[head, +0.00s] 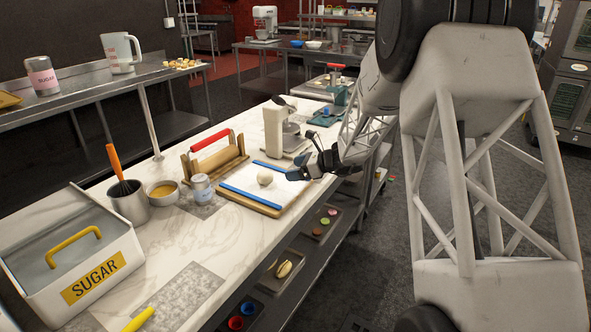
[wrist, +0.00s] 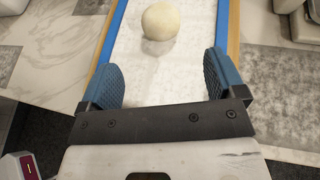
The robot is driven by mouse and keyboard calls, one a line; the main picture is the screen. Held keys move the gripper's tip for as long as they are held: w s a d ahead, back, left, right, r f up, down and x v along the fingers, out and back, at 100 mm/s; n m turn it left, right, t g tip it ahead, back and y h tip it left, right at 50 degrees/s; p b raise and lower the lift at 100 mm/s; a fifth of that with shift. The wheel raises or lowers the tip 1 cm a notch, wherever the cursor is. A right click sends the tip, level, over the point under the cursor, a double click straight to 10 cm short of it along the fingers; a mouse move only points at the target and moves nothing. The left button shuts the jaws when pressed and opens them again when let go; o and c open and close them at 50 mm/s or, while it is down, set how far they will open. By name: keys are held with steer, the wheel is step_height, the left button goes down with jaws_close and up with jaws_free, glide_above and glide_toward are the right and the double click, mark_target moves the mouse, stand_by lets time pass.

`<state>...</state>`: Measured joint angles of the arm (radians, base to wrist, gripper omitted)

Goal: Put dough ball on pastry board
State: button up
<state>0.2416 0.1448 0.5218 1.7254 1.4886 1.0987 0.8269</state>
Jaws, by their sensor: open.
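The dough ball (head: 265,177) is a small, round, cream-coloured ball resting on the pastry board (head: 240,190). The board has a white surface, blue strips along two sides and a wooden edge. In the wrist view the dough ball (wrist: 160,21) sits on the white surface of the board (wrist: 150,75), beyond the fingertips and between the blue strips. My gripper (head: 318,166) is at the right end of the board in the head view. In the wrist view its blue padded fingers (wrist: 165,75) are wide apart with nothing between them, and the ball is clear of both.
A scale-like white device (head: 285,130) stands behind the board. A wooden rack with a red handle (head: 211,140), a small jar (head: 201,188), a metal cup with a whisk (head: 129,201) and a sugar box (head: 75,260) stand to the left.

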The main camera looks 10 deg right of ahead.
steer(key=s+a+r+n+g+h, duration=0.2)
steer(key=s+a+r+n, duration=0.3)
steer(key=s, duration=0.7)
steer(key=s+a+r+n+g+h, duration=0.25)
steer(key=s+r+n, duration=0.45)
steer(key=s, duration=0.5)
steer(key=s+d+r+n+h, duration=0.1)
steer(key=s+n, duration=0.5)
steer(key=s, duration=0.8)
steer(key=s+d+n+h, duration=0.3)
steer(key=s+n+h, duration=0.2)
steer(key=s, duration=0.9)
steer(key=shift+r+n+h, duration=0.35)
steer(key=shift+n+h, duration=0.05)
steer(key=shift+h, duration=0.35)
